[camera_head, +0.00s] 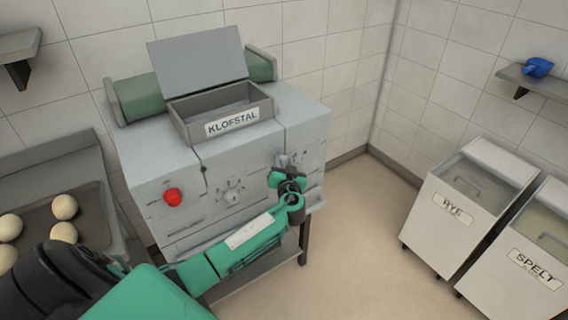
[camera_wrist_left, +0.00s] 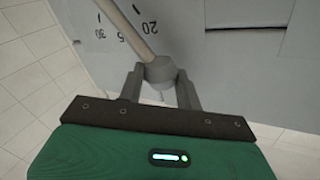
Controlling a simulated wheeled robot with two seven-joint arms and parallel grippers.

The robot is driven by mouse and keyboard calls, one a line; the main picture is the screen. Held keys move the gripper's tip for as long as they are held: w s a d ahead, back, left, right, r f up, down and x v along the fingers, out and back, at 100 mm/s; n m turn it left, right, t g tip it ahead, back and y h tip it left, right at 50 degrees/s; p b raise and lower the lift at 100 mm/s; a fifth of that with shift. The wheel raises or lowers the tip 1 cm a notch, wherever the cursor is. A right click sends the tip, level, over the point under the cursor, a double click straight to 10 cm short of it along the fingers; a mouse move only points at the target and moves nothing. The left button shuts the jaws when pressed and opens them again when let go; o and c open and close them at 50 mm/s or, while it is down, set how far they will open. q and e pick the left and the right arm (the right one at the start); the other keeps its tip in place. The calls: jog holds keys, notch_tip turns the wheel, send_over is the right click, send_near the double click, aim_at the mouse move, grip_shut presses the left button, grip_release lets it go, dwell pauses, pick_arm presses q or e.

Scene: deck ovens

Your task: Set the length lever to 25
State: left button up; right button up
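The length lever shows in the left wrist view as a pale rod ending in a round grey knob (camera_wrist_left: 160,70). Behind the rod is a printed scale (camera_wrist_left: 149,27) with 20 to the right of the rod and 30 to the left; a mark between them is partly covered by the rod. My left gripper (camera_wrist_left: 160,78) has one finger on each side of the knob, close against it. In the head view my left gripper (camera_head: 289,179) is at the right part of the front of the machine (camera_head: 165,160) and hides most of the lever. My right gripper is not in view.
The machine has a red button (camera_head: 173,197), a dial (camera_head: 232,196) and a hopper marked KLOFSTAL (camera_head: 190,128). A tray with dough balls (camera_head: 64,207) is at the left. Bins marked RYE (camera_head: 453,208) and SPELT (camera_head: 536,268) stand at the right. Floor between is clear.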

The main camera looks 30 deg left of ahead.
pick_arm(q)
grip_shut()
jog(key=shift+w+d+r+m+g+p, duration=0.3)
jog(key=shift+w+r+m+p, duration=0.2)
jog(key=shift+w, duration=0.2)
jog(key=shift+w+d+r+m+g+h+p, duration=0.2)
jog(key=shift+w+d+r+m+p, duration=0.15)
jog(key=shift+w, duration=0.25)
jog(key=shift+w+d+r+m+g+h+p, duration=0.1)
jog(key=shift+w+d+m+h+p, duration=0.1)
jog(key=shift+w+m, duration=0.3)
jog(key=shift+w+d+r+m+g, duration=0.15)
jog(key=shift+w+m+g, duration=0.1)
jog(key=shift+w, duration=0.15)
jog(key=shift+w+d+m+g, duration=0.1)
jog(key=shift+w+m+g, duration=0.1)
jog(key=shift+w, duration=0.2)
jog(key=shift+w+d+m+g+p, duration=0.2)
jog(key=shift+w+m, duration=0.1)
jog(key=shift+w, duration=0.15)
jog(key=shift+w+d+m+g+p, duration=0.2)
jog(key=shift+w+m, duration=0.1)
jog(key=shift+w, duration=0.15)
jog(key=o, duration=0.7)
grip_release()
